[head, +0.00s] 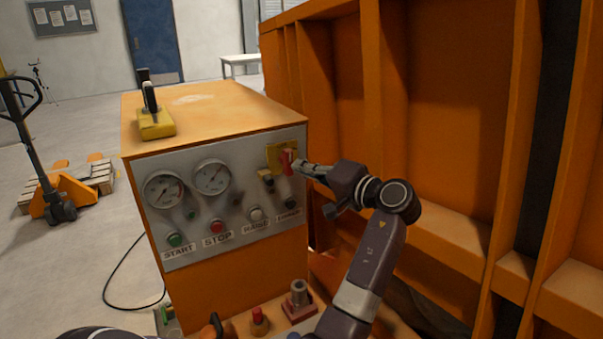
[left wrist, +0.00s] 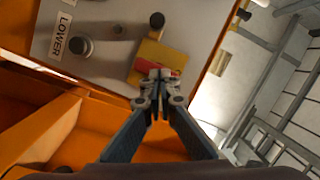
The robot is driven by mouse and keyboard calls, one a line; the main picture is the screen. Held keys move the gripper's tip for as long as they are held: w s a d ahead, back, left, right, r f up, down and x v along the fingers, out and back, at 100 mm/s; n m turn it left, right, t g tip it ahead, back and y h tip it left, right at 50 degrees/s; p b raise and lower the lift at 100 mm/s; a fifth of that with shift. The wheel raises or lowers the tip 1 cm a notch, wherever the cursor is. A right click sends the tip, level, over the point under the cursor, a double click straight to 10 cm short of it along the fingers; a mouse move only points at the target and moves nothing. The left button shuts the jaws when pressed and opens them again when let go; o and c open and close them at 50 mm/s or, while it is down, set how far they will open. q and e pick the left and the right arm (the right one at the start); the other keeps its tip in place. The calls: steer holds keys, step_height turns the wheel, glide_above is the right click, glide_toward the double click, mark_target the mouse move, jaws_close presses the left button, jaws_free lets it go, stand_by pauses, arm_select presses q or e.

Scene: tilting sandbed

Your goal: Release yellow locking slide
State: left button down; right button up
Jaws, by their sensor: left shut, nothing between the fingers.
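A yellow plate (head: 274,157) with a red tab (head: 287,161) is mounted at the upper right of the grey control panel. I take it for the locking slide. The yellow plate (left wrist: 146,58) and the red tab (left wrist: 160,67) also show in the left wrist view. My left gripper (head: 304,168) is shut and empty, close by the red tab. In the left wrist view its fingertips (left wrist: 158,76) overlap the lower edge of the tab; I cannot tell whether they touch it. My right gripper is not in view.
The control panel (head: 235,202) has gauges, a green and a red button and black knobs. A yellow block with a black handle (head: 156,124) stands on the orange cabinet (head: 215,105). A tall orange ribbed wall (head: 440,110) rises right of my arm. A pallet jack (head: 55,195) stands left.

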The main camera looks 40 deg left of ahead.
arm_select(q)
steer(key=s+d+b, duration=0.1)
steer(key=d+b, duration=0.1)
steer(key=d, duration=0.6)
steer(key=shift+s+r, duration=0.15)
steer(key=shift+r, duration=0.25)
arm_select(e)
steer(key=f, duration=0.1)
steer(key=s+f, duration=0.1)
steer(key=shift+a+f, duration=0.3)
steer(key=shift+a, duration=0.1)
